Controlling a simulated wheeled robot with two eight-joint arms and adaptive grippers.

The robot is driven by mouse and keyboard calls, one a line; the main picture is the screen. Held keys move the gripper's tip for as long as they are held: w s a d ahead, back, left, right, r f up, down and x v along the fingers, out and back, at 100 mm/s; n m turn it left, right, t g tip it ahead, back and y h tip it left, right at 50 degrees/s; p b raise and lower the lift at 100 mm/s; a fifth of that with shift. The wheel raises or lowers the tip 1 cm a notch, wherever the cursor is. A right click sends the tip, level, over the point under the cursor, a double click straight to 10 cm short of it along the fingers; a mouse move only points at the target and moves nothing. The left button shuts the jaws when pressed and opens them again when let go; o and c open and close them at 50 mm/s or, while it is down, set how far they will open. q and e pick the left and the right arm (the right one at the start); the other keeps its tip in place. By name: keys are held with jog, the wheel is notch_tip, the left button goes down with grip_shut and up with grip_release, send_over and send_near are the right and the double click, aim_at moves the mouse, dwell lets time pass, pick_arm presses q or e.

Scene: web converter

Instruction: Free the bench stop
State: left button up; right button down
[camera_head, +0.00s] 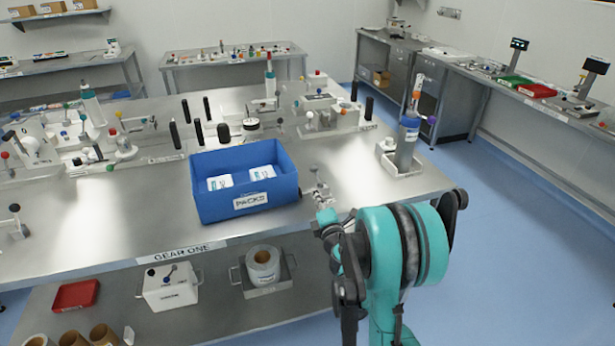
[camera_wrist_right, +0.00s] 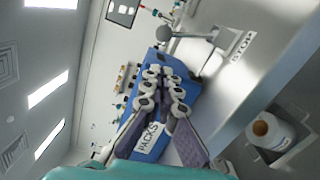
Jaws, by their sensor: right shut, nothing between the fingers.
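A small lever fitting with a dark ball knob (camera_head: 15,220) stands at the left end of the bench (camera_head: 120,240). In the right wrist view, a grey ball on a stem (camera_wrist_right: 165,32) shows beyond the fingertips, by the bench edge. My right gripper (camera_head: 320,192) is over the bench's front edge, just right of the blue PACKS box. In the right wrist view, its fingers (camera_wrist_right: 164,73) are shut and empty, overlapping the box in the picture. My left gripper is not in view.
The blue PACKS box (camera_head: 222,208) holds white packs. Fixtures with knobs crowd the back and left. A roll (camera_head: 262,265) and a white box (camera_head: 170,290) sit on the lower shelf.

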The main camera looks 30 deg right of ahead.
pick_arm(q)
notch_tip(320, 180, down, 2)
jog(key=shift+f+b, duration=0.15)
jog(key=shift+b, duration=0.95)
pick_arm(e)
jog(key=x, duration=1)
jog(key=shift+d, duration=0.15)
